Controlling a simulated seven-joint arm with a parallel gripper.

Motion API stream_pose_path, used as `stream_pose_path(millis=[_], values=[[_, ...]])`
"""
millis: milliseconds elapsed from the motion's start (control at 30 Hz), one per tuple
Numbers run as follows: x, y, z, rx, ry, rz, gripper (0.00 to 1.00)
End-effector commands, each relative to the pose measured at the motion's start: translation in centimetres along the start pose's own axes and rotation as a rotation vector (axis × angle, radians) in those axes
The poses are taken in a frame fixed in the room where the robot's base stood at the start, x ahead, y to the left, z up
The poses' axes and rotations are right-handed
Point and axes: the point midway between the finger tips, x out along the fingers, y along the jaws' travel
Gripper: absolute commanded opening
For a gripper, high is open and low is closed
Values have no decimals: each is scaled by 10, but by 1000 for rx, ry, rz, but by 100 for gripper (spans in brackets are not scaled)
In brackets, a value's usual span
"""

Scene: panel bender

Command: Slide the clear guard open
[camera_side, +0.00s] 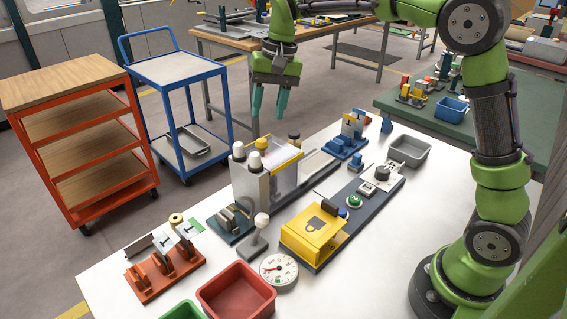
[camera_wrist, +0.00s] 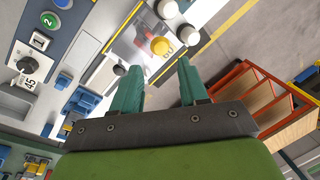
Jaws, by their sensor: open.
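The clear guard (camera_side: 285,172) is a transparent panel on the front of the grey panel bender (camera_side: 252,187), in the middle of the white table in the side view. The guard (camera_wrist: 128,45) also shows in the wrist view, with a yellow knob (camera_wrist: 160,46) beside or over it. The same knob (camera_side: 262,143) shows at the bender's top in the side view. My gripper (camera_side: 268,108) is open and empty, above and behind the bender, apart from it. In the wrist view its teal fingers (camera_wrist: 160,72) are spread, with the knob beyond them.
White-capped posts (camera_side: 254,160) stand on the bender. A dark base with a yellow lock box (camera_side: 314,232) lies to its right. A blue clamp fixture (camera_side: 346,142), a grey tray (camera_side: 404,152), a dial gauge (camera_side: 279,269) and a red bin (camera_side: 236,291) stand around it.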

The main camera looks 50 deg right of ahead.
Motion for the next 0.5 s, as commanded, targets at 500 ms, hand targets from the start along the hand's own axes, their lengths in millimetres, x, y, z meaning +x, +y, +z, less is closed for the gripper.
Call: stream_pose_path(millis=[500], values=[[78, 0, 0, 0, 0, 0, 43]])
